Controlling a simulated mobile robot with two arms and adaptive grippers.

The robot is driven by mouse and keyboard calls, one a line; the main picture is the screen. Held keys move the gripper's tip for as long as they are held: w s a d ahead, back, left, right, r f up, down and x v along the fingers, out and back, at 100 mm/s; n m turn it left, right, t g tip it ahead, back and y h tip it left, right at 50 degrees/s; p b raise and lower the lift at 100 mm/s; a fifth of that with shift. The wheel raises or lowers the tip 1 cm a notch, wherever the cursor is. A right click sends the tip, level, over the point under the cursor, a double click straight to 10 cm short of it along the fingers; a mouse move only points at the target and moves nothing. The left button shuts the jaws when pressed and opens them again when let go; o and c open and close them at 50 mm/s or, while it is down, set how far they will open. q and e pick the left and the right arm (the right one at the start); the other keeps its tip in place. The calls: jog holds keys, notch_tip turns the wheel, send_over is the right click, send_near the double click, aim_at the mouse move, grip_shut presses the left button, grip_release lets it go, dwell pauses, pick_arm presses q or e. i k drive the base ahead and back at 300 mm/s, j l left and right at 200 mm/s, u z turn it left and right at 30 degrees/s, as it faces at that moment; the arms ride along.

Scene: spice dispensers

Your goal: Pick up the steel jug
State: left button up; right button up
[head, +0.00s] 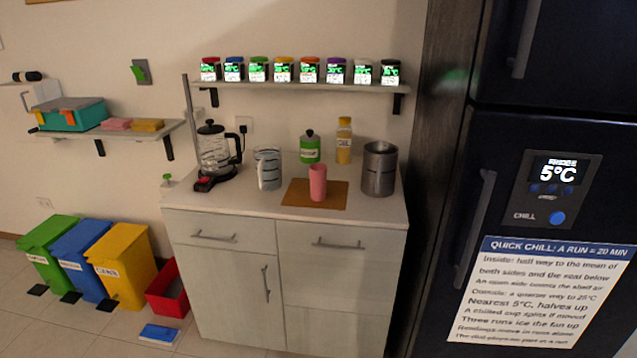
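A grey steel vessel (379,170), which looks like the steel jug, stands upright at the right end of the white cabinet's counter (240,204). No handle shows on it from here. A pink cup (318,183) stands to its left on a brown mat (296,194). A clear jug with dark bands (267,168) stands further left. Neither of my grippers is in view.
A glass kettle (213,153) stands at the counter's left; green (310,148) and yellow (344,141) bottles are at the back. A shelf (300,87) with several spice jars hangs above. A dark fridge (500,150) stands close on the right. Bins (120,262) are on the floor.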

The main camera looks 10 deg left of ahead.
aim_at(380, 158)
jog(key=i+j+z, duration=0.1)
jog(key=i+j, duration=0.25)
jog(key=j, duration=0.3)
jog(key=i+j+z, duration=0.15)
jog(key=i+j, duration=0.2)
jog(key=j, duration=0.3)
jog(key=i+j+z, duration=0.15)
jog(key=i+j, duration=0.05)
jog(key=j, duration=0.1)
